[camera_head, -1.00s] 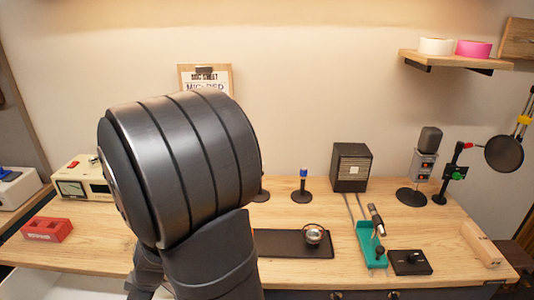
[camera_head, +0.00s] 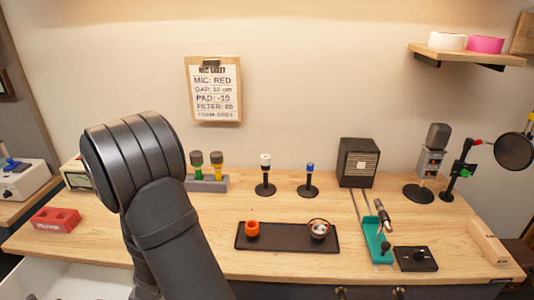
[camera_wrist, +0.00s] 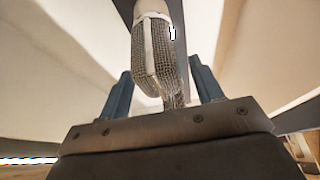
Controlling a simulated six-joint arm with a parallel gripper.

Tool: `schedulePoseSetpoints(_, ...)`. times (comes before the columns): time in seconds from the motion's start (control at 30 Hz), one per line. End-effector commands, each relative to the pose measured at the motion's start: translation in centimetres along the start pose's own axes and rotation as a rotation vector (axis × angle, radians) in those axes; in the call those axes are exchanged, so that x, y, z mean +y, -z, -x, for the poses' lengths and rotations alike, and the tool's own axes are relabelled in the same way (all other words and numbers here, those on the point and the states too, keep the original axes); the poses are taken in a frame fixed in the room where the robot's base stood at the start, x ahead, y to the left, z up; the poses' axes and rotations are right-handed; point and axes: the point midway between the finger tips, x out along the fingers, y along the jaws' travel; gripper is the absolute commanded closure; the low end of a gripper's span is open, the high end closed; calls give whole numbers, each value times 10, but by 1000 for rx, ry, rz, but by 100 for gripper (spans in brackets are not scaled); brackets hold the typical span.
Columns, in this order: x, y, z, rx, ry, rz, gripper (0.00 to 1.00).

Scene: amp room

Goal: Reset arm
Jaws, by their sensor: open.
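My gripper (camera_wrist: 161,80) shows in the wrist view with its two blue-grey fingers spread apart. A microphone-like silvery mesh head (camera_wrist: 152,52) with a pale band appears between and beyond the fingers. Gaps show on both sides of it, and I cannot tell how far away it is. In the head view my arm rises at the left over the bench (camera_head: 290,210), and my gripper is hidden there.
A dark tray (camera_head: 283,246) holds an orange cup (camera_head: 252,229) and a round metal piece (camera_head: 319,230). Behind stand a rack (camera_head: 207,184), two small stands and a speaker box (camera_head: 357,162). A teal holder (camera_head: 374,240), black box (camera_head: 415,258) and microphone stands are right.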

Motion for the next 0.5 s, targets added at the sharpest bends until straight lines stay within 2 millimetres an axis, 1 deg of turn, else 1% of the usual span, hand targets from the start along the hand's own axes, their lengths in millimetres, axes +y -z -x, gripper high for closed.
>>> schedulePoseSetpoints(0.03,0,-2,-6,-2,1,-2,40)
schedulePoseSetpoints(0.1,0,-3,-8,0,-1,1,40)
schedulePoseSetpoints(0.5,1,16,37,5,-3,3,40)
